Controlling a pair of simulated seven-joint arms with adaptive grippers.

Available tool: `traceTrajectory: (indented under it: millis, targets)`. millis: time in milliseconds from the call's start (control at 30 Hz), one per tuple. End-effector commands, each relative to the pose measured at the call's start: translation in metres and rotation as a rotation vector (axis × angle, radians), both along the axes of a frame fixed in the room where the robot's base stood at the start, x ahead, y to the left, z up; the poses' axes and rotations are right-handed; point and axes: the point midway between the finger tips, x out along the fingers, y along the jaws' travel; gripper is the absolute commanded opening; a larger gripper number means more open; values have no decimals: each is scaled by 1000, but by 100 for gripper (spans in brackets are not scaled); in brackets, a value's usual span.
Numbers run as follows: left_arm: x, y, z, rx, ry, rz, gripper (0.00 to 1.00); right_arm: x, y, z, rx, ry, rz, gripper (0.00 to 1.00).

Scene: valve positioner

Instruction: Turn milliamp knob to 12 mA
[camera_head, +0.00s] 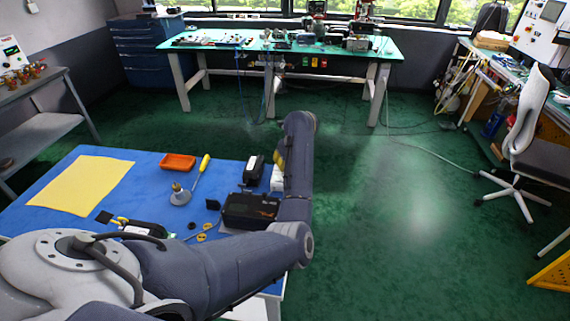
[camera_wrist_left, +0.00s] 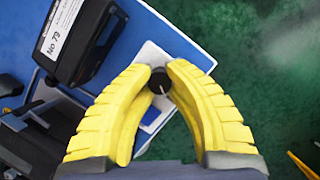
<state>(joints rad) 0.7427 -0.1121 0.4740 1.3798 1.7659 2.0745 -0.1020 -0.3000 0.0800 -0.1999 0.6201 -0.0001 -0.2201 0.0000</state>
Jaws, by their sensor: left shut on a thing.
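My left gripper (camera_wrist_left: 157,78) has its two yellow curved fingers closed around a round black knob (camera_wrist_left: 159,83) in the left wrist view. The knob has a short white pointer line and sits on a white device (camera_wrist_left: 151,52) with a blue patch (camera_wrist_left: 150,117). No scale marks or mA numbers are readable. In the head view, the white device (camera_head: 277,180) stands at the right edge of the blue table. My left arm hides part of it, and a bit of my yellow gripper (camera_head: 279,159) shows above it. My right gripper is not in view.
A black case labelled "No 79" (camera_wrist_left: 85,45) stands beside the device. The blue table (camera_head: 150,210) also holds a dark box (camera_head: 250,208), an orange tray (camera_head: 178,162), a yellow-handled tool (camera_head: 201,173) and a yellow sheet (camera_head: 82,186). Green floor lies beyond the table edge.

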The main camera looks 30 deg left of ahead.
Motion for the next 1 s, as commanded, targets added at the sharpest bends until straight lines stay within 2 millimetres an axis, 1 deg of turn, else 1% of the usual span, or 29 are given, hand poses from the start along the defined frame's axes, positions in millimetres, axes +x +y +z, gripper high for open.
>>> traceTrajectory:
  millis: [33, 267, 1000]
  targets:
    - [0, 3, 2, 7, -4, -7, 0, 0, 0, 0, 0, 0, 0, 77]
    - [0, 4, 3, 7, -5, -100, 0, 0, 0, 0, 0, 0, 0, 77]
    - [1, 6, 5, 13, -5, -752, 0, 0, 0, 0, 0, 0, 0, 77]
